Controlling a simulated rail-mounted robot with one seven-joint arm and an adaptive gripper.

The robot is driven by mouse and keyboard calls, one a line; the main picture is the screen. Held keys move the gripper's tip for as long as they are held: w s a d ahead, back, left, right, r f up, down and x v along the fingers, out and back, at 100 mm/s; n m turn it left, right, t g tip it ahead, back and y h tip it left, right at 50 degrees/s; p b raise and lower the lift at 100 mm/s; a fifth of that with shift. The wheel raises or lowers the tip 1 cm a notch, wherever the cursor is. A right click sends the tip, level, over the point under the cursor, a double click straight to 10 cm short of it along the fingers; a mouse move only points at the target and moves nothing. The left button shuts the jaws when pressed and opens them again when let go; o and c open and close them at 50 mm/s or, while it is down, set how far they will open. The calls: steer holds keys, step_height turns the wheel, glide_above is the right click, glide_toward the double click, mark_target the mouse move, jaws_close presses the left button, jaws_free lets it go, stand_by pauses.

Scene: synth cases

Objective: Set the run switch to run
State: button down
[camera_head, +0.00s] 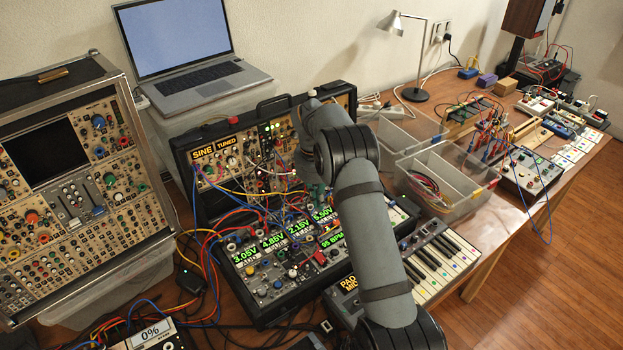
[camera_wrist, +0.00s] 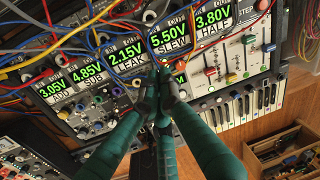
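The synth case (camera_head: 262,305) stands on the table with its panel facing up, with green-lit displays, knobs and patch cables. A small red part (camera_head: 320,257) shows on its panel beside the "95 BPM" display (camera_head: 345,240); I cannot tell whether it is the run switch, and no run label is readable. In the wrist view, my gripper (camera_wrist: 161,82) has its dark green fingers drawn together, tips over the panel just below the "5.50V SLEW" display (camera_wrist: 168,38). The fingers hide the panel there, and contact cannot be told. In the head view my arm hides most of the gripper.
Loose patch cables (camera_head: 215,245) loop over the case. A keyboard (camera_head: 440,262) and clear divided bins (camera_head: 445,185) lie to the right. A tall module rack (camera_head: 75,185) stands left and a laptop (camera_head: 185,60) behind. A lamp (camera_head: 414,93) stands at the back.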

steer(key=r+p, duration=0.1)
steer(key=w+a+r+p, duration=0.1)
steer(key=r+p, duration=0.1)
steer(key=shift+w+a+p, duration=0.25)
steer(key=shift+a+p, duration=0.05)
steer(key=shift+a, duration=0.05)
steer(key=shift+f, duration=0.15)
